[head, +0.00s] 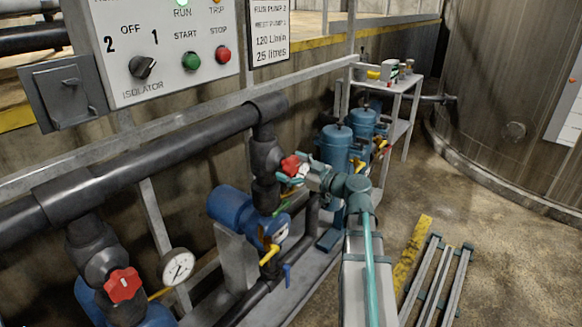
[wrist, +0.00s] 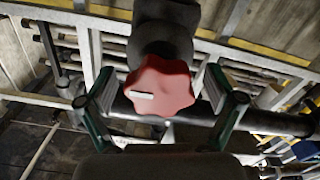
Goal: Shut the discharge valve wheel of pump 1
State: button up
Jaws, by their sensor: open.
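A red lobed valve wheel (head: 291,165) sits on the black vertical pipe above the farther blue pump (head: 235,207). In the wrist view the wheel (wrist: 160,86) faces me, with a short white bar lying nearly level on its left half. My gripper (wrist: 163,82) is open, with one teal-grey finger on each side of the wheel. Small gaps seem to show between the fingers and the rim. In the head view my gripper (head: 290,178) is at this wheel and partly covers it. No pump number is readable on either pump.
A second red wheel (head: 123,285) and a pressure gauge (head: 178,266) are at the near left. A control panel (head: 160,50) hangs above the thick black pipe (head: 150,145). Yellow and blue small valve handles sit below the farther wheel. A shelf trolley (head: 390,85) stands behind.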

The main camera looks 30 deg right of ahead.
jog(key=c, duration=1.1)
jog(key=shift+c, duration=0.2)
